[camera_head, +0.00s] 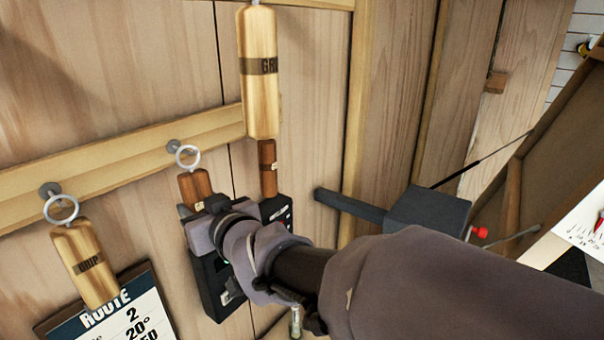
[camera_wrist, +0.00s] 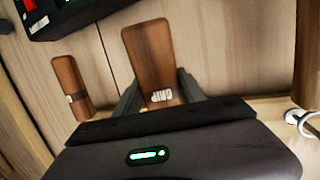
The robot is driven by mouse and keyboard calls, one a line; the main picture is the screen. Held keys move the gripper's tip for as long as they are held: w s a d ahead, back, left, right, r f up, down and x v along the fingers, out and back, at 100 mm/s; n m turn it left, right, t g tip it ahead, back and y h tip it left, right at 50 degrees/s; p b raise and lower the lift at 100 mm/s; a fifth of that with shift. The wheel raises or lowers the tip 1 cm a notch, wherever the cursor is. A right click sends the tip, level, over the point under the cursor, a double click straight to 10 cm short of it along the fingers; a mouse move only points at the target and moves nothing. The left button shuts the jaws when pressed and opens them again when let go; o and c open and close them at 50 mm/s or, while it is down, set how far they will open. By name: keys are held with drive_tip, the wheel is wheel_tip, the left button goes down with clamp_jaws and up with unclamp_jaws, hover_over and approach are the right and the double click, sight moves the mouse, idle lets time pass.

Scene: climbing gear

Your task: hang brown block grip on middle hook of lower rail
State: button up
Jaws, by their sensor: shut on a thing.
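The brown block grip (camera_head: 195,188) hangs below a white ring (camera_head: 187,157) at the middle hook (camera_head: 173,146) of the lower rail (camera_head: 120,152). The ring overlaps the hook's tip; I cannot tell whether it is threaded on it. My gripper (camera_head: 201,207) is shut on the block's lower part. In the wrist view the brown block (camera_wrist: 150,55) stands between my two fingers (camera_wrist: 160,97), its label by the fingertips. A light wooden grip (camera_head: 84,262) hangs by its ring on the left hook (camera_head: 50,188). The rail's right part is partly hidden.
A larger light grip (camera_head: 258,90) hangs from above, in front of the rail. Another brown grip (camera_head: 267,168) hangs close right of the held one. A black device (camera_head: 206,290) is on the wall below my gripper. A route card (camera_head: 120,318) is lower left.

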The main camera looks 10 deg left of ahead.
drive_tip(key=o, duration=1.6)
drive_tip(key=shift+c, duration=0.2)
